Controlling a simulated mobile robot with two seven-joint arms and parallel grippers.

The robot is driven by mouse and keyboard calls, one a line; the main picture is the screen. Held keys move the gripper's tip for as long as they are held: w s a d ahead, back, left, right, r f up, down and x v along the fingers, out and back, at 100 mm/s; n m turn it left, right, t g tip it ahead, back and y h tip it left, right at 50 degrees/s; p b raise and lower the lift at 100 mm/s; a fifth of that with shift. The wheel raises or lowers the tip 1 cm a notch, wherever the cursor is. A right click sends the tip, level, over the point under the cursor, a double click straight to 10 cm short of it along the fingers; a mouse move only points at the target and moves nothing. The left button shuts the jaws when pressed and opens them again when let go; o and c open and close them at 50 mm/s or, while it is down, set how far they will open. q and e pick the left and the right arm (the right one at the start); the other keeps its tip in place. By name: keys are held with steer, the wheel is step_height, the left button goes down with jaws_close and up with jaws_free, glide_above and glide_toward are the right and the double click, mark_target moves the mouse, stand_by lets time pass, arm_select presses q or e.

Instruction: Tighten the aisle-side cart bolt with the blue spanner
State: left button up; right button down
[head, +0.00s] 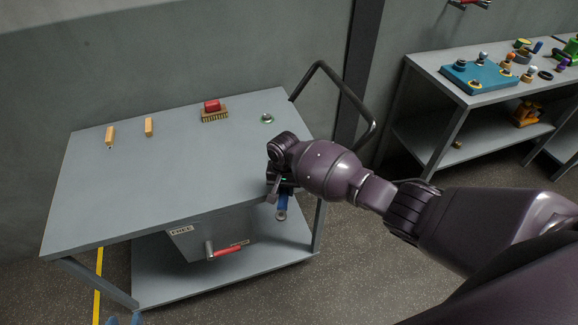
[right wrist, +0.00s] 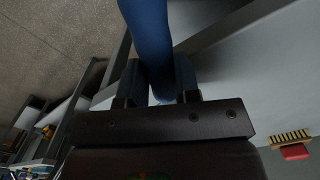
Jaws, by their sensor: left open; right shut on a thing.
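The blue spanner (head: 282,207) is held in my right gripper (head: 280,186), at the right front edge of the grey cart (head: 150,190). The gripper is shut on it. In the right wrist view the spanner (right wrist: 148,35) is a blue bar between the fingers (right wrist: 153,88); its working end cannot be made out. A small metal bolt-like piece with a green ring (head: 267,118) is on the cart top, beyond the gripper and apart from it. I cannot tell whether it is the aisle-side bolt. Only the bluish tips of my left gripper (head: 124,320) show, apart, at the bottom left edge.
A red-backed brush (head: 214,111) and two wooden blocks (head: 149,127) lie on the cart top. A red-handled lever (head: 226,251) projects from a labelled box below it. The cart's black push handle (head: 345,88) rises at right. A bench (head: 430,62) holds a blue board (head: 480,78).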

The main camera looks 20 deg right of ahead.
steer(key=shift+r+p, duration=0.35)
steer(key=shift+p, duration=0.2)
steer(key=shift+p, duration=0.45)
stand_by(0.6)
steer(key=shift+r, duration=2.3)
stand_by(0.9)
steer(key=shift+r, duration=1.9)
steer(key=shift+s+a+r, duration=0.35)
steer(key=shift+s+r, duration=0.15)
steer(key=shift+s, duration=0.25)
steer(key=shift+s+a+r, duration=0.35)
steer(key=shift+s+r, duration=0.15)
steer(key=shift+s, duration=0.3)
steer(key=shift+s+a+r, duration=0.35)
steer(key=shift+s+r, duration=0.15)
steer(key=shift+s, duration=0.25)
